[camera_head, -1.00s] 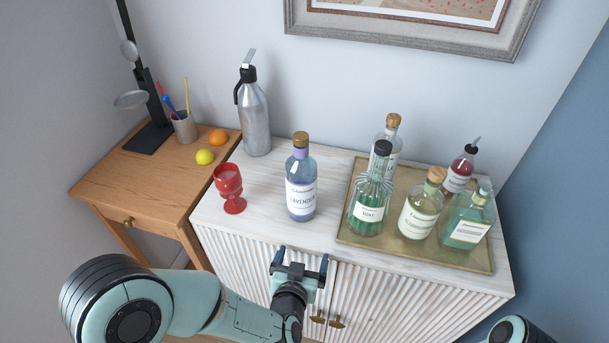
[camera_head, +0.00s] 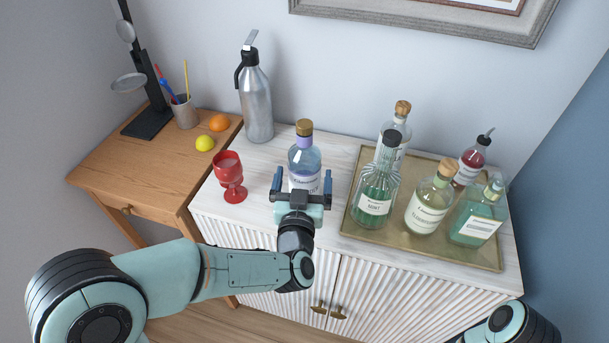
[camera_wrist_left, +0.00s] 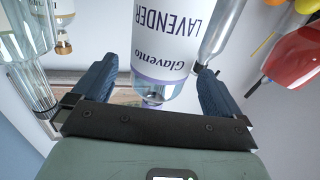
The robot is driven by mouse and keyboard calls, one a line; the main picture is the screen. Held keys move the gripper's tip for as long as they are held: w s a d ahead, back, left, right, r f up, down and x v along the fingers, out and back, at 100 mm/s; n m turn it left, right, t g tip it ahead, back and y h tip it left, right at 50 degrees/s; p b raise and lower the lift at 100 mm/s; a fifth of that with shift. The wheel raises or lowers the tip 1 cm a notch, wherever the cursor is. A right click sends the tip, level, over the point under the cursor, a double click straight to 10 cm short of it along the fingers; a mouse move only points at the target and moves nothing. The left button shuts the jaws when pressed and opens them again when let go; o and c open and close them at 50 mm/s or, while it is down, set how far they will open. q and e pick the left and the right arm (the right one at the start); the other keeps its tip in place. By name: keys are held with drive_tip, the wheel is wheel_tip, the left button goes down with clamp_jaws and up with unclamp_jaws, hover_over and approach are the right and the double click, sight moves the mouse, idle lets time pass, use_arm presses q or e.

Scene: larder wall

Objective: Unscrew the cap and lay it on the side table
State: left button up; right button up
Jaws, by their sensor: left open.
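The lavender bottle (camera_head: 303,158) stands upright on the white cabinet, with a gold-brown cap (camera_head: 304,128) on its neck. My left gripper (camera_head: 302,182) is open in front of the bottle, below cap height, and its fingers hide part of the label in the head view. In the left wrist view the label appears upside down, with the bottle (camera_wrist_left: 165,45) between the spread fingers (camera_wrist_left: 153,80); whether they touch it I cannot tell. The cap is hidden or unclear there. The wooden side table (camera_head: 150,165) is at the left. My right gripper is out of view.
A red goblet (camera_head: 231,178) stands left of the bottle and a metal siphon (camera_head: 257,105) behind it. A brass tray (camera_head: 395,243) with several bottles is at the right. The side table holds a lemon (camera_head: 205,143), an orange (camera_head: 219,122), a pen cup (camera_head: 184,112) and a lamp; its front is clear.

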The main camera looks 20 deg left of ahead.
use_arm(q)
drive_tip(key=w, duration=0.2)
drive_tip(key=w+a, duration=0.1)
drive_tip(key=w, duration=0.1)
drive_tip(key=shift+w+p, duration=0.3)
drive_tip(key=shift+w, duration=0.1)
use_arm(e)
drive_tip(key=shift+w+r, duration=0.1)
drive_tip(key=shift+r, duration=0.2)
